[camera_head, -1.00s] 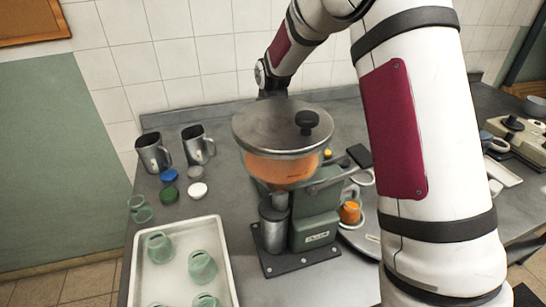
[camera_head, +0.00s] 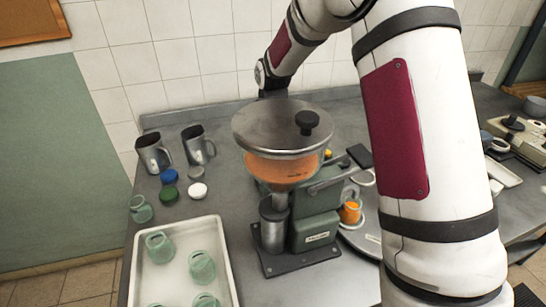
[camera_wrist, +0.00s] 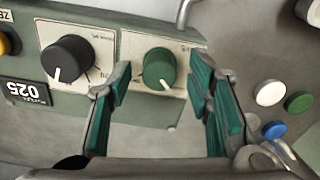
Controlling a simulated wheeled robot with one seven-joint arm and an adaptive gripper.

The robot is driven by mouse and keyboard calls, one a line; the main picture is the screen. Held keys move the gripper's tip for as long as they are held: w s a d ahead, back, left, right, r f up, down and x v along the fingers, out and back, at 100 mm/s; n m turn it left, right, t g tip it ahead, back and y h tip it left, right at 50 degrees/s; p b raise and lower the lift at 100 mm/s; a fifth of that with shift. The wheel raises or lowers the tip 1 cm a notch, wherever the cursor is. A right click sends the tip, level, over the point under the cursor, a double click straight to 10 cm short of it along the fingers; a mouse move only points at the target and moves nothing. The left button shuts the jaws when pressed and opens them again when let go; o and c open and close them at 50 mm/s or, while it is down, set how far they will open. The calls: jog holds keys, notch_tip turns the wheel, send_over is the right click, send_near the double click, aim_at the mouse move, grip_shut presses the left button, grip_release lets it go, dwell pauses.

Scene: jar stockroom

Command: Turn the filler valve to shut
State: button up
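The filler (camera_head: 315,228) is a grey-green machine with a lidded hopper (camera_head: 285,165) of orange contents. In the wrist view its panel (camera_wrist: 140,38) carries a green knob (camera_wrist: 159,68) and a black knob (camera_wrist: 67,58), each with a white pointer line. Both pointers aim toward the bottom of the picture, the green one slightly right. Which knob is the valve is not labelled legibly. My gripper (camera_wrist: 160,100) is open, its teal-padded fingers on either side of the green knob with gaps visible. In the head view the gripper is hidden behind the filler.
Two metal jugs (camera_head: 153,154) (camera_head: 198,145) and several lids (camera_head: 197,190) stand left of the filler. A white tray (camera_head: 217,262) holds green jars (camera_head: 202,267). A jar with orange contents (camera_head: 350,211) stands to the right.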

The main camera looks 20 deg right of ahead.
notch_tip(320, 180, up, 12)
dwell(0.6)
